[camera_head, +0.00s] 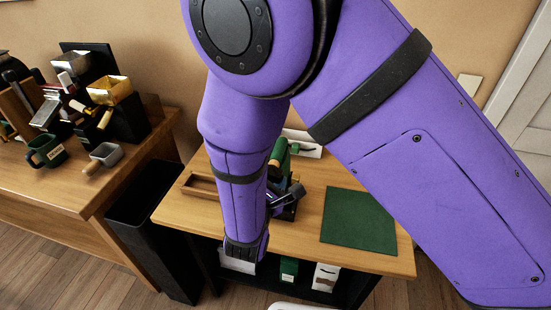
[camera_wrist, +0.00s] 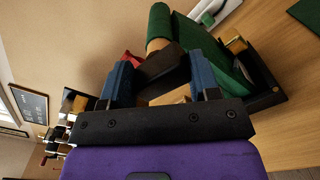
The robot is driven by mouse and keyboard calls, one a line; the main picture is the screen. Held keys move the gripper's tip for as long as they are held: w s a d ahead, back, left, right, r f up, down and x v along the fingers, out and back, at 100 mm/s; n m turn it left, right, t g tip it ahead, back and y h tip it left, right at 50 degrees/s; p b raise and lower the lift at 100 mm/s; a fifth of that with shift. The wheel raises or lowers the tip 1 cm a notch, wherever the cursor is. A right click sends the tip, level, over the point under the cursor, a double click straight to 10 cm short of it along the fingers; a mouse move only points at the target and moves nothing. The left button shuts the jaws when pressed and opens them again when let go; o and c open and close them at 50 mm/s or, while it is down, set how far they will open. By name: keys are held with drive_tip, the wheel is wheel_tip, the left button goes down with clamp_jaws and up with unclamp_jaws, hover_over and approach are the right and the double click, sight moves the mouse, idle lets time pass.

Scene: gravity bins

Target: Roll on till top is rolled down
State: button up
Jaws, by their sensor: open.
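A device with a green cylinder and a wooden part (camera_wrist: 158,44) shows in the wrist view, with a wide green body (camera_wrist: 222,62) and a black base (camera_wrist: 266,92) beside it. In the head view the green part (camera_head: 279,152) stands on the small table, mostly hidden behind my arm. My gripper (camera_wrist: 162,80) is open, its two blue fingers apart. A dark block-like part (camera_wrist: 160,66) of the device shows between or just beyond the fingertips; I cannot tell whether they touch it. Which part is the top is not clear.
A green mat (camera_head: 359,220) lies on the table's right. A wooden tray (camera_head: 201,186) is at its left. A black bin (camera_head: 150,205) stands between this table and a cluttered wooden counter (camera_head: 60,180). White and green packages (camera_head: 288,268) sit on the shelf below.

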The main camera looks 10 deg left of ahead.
drive_tip(key=c, duration=0.9)
drive_tip(key=m, duration=0.8)
drive_tip(key=shift+m, duration=0.3)
